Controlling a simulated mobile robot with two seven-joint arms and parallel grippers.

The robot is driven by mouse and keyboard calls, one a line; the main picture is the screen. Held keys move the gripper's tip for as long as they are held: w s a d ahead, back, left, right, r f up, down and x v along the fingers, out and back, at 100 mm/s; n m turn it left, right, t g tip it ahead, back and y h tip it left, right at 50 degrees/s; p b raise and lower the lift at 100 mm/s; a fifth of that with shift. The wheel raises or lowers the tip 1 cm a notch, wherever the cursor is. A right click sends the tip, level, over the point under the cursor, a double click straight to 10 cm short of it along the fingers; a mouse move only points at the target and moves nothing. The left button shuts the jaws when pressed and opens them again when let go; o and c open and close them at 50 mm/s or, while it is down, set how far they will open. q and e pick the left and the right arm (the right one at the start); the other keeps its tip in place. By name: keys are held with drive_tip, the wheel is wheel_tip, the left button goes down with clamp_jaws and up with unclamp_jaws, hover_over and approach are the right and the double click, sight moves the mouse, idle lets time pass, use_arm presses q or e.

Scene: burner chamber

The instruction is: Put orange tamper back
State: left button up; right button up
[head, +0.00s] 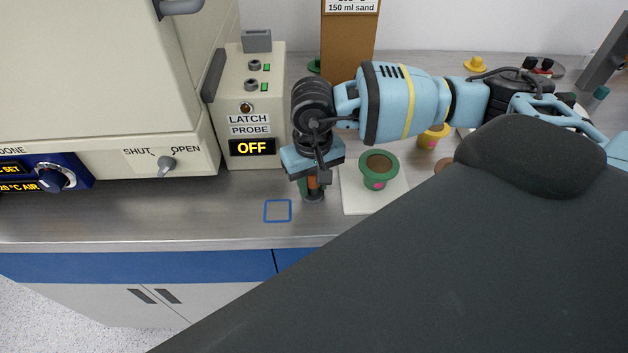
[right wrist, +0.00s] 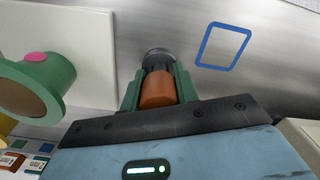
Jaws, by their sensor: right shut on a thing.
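The orange tamper (right wrist: 158,90) is between the green fingers of my right gripper (right wrist: 157,84), which is shut on it. Its dark lower end points down toward the steel counter; I cannot tell whether it touches. In the head view the right gripper (head: 312,185) holds the tamper (head: 313,183) upright just right of a blue square outline (head: 278,211) on the counter. The outline also shows in the right wrist view (right wrist: 223,46), empty. My left gripper is not in view.
A green pot (head: 377,170) filled with brown material stands on a white mat (head: 362,204) right of the gripper. A yellow pot (head: 433,136) is behind it. The latch probe box (head: 250,105), reading OFF, stands left.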

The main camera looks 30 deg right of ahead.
drive_tip(key=shift+f, duration=0.1)
drive_tip(key=shift+f, duration=0.15)
drive_tip(key=o, duration=1)
wheel_tip(320, 180, up, 12)
drive_tip(key=shift+r+b, duration=0.25)
drive_tip(key=shift+b, duration=0.15)
